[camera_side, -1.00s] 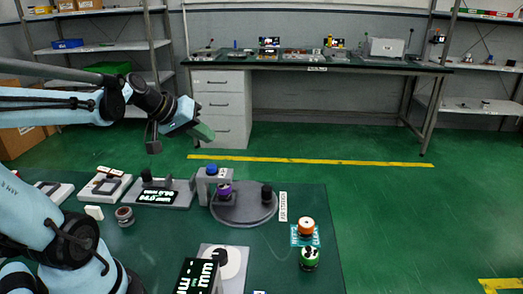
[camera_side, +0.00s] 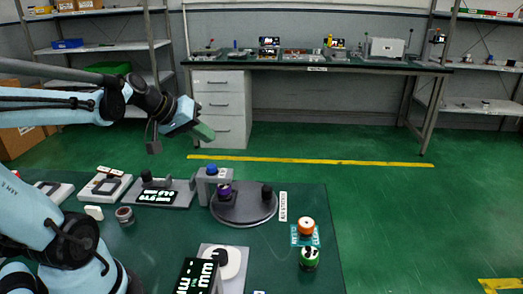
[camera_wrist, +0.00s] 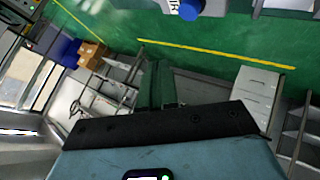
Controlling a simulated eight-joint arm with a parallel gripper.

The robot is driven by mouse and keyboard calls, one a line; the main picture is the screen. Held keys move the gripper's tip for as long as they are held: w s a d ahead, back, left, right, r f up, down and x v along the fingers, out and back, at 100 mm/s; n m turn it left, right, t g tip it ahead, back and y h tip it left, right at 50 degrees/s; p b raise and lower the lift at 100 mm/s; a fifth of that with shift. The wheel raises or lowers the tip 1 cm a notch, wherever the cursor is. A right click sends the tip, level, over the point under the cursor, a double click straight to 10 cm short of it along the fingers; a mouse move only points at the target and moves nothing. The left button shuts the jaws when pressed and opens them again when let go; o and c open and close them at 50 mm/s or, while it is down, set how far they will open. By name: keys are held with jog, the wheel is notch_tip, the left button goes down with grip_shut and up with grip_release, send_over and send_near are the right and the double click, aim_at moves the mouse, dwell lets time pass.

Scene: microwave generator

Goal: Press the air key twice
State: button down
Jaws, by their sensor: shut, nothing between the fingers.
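My gripper (camera_side: 204,132) is shut and empty, raised in the air behind the green work table. In the wrist view its green fingers (camera_wrist: 157,85) point away from the table. A blue button (camera_side: 211,169) tops a grey stand (camera_side: 202,186) beside the round dark grey plate (camera_side: 243,219). A blue round top also shows at the upper edge of the wrist view (camera_wrist: 189,8). A white label (camera_side: 283,206) stands at the plate's right; its lettering is too small to read surely. I cannot tell which part is the air key. My gripper touches none of them.
A purple-topped part (camera_side: 224,190) and a black knob (camera_side: 267,191) stand on the round plate. A back bench (camera_side: 318,67) stands beyond open floor.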

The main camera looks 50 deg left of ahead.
aim_at(208, 167)
dwell(0.7)
notch_tip(208, 167, up, 4)
jog(key=shift+f, duration=0.1)
jog(key=shift+f, duration=0.15)
dwell(0.3)
jog(key=shift+f, duration=4.25)
jog(key=shift+f, duration=0.2)
jog(key=shift+f, duration=0.25)
